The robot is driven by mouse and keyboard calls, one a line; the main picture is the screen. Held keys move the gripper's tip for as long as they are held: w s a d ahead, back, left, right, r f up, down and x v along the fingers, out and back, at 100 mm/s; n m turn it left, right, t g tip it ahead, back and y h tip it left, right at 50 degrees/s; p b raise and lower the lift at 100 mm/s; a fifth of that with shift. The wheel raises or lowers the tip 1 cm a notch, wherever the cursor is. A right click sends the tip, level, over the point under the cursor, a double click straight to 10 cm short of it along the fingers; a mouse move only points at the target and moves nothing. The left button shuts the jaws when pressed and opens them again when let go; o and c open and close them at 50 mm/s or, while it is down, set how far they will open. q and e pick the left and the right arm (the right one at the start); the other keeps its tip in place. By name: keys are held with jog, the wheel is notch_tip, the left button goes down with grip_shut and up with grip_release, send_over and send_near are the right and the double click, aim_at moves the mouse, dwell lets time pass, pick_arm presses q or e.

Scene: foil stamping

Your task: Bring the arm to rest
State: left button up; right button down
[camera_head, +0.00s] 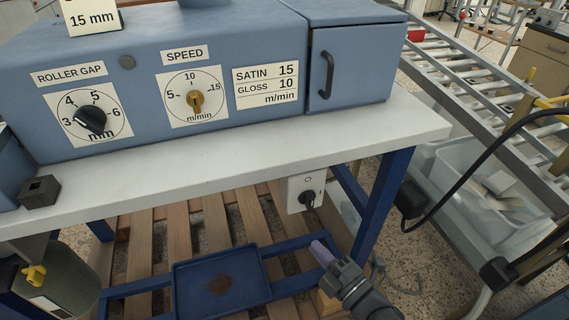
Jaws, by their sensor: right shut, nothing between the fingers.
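My right gripper (322,252) shows at the lower middle right, low in front of the white bench and beside the blue tray. Its fingers are together and nothing shows between them. It is apart from the switch box (306,190) under the bench edge. My left gripper is not in the view. The blue machine (150,50) stands on the white bench top (200,175). Its black roller gap knob (92,121) points between 3 and 4, and its brass speed knob (195,100) points down.
A blue tray (190,300) with a brown patch sits low under the bench, above wooden slats. A blue bench leg (383,205) stands close to my right gripper. A roller conveyor (470,80) and a clear bin (455,185) are at the right. A dark block (39,192) sits at the left bench edge.

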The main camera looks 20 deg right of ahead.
jog(key=s+d+f+m+g+h+p, duration=0.1)
jog(key=s+d+f+m+g+h, duration=0.15)
jog(key=s+f+m+g, duration=0.5)
jog(key=s+d+f+m+g+h+p, duration=0.15)
jog(key=s+f+m+h, duration=0.25)
jog(key=s+f, duration=0.7)
pick_arm(q)
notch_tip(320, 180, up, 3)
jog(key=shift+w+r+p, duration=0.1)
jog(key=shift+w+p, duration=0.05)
jog(key=shift+p, duration=0.15)
pick_arm(e)
jog(key=s+f+m+g, duration=0.2)
jog(key=s+f+g, duration=0.1)
jog(key=s, duration=0.7)
jog(key=s+d+f+m+g+h, duration=0.1)
jog(key=s+f+m+g, duration=0.2)
jog(key=s+g, duration=0.3)
jog(key=s, duration=0.4)
jog(key=shift+f+m, duration=0.35)
jog(key=shift+f, duration=0.05)
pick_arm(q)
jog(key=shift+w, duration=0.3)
